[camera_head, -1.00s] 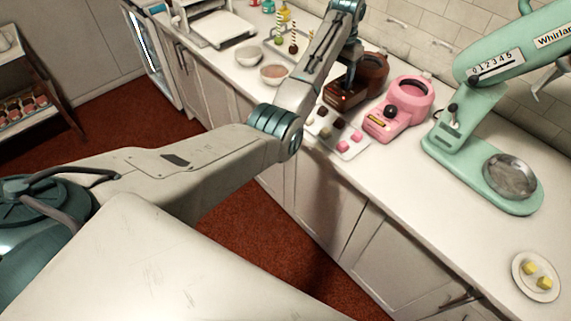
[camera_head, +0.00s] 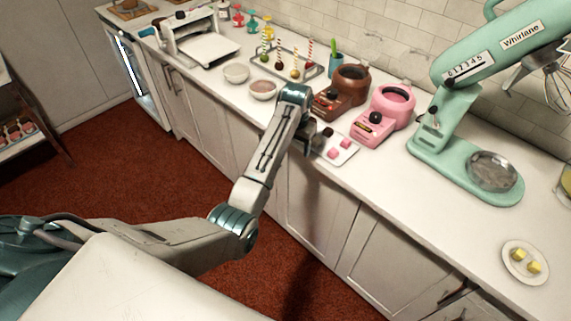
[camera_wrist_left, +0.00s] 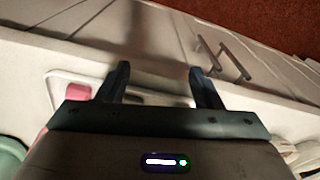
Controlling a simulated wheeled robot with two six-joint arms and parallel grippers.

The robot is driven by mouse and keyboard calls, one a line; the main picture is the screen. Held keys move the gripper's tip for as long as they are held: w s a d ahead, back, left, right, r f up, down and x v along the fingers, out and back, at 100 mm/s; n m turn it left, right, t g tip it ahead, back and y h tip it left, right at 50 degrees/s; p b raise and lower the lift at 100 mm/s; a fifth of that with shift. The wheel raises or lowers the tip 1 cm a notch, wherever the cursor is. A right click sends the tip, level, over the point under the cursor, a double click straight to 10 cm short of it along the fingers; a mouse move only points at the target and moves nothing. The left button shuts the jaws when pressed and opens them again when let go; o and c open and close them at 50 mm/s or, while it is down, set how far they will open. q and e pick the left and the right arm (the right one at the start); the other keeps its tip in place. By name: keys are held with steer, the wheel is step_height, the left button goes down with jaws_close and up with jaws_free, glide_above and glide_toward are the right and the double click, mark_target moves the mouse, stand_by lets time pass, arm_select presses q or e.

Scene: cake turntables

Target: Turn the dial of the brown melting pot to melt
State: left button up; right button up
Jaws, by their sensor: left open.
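The brown melting pot (camera_head: 351,74) stands on the counter, left of the pink melting pot (camera_head: 383,112). Its base shows just beyond my left wrist, but its dial setting is too small to read. My left arm comes in from the left, and its wrist is bent over the counter's front edge near the sweets tray. The left gripper's fingers are mostly hidden by the wrist in the head view. In the left wrist view the left gripper (camera_wrist_left: 160,84) is open with nothing between its fingers, above the counter's front edge. My right gripper does not show.
A white tray (camera_head: 347,152) with pink and dark sweets lies in front of the pots. Bowls (camera_head: 262,89) and a rack of cake pops (camera_head: 316,72) are to the left. A green mixer (camera_head: 455,120) stands right. A plate (camera_head: 524,270) with yellow pieces lies far right.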

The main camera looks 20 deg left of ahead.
arm_select(q)
steer(key=s+f, duration=0.3)
steer(key=s, duration=0.2)
steer(key=shift+s+a+f, duration=0.15)
steer(key=shift+a+f, duration=0.25)
steer(key=shift+a, duration=0.05)
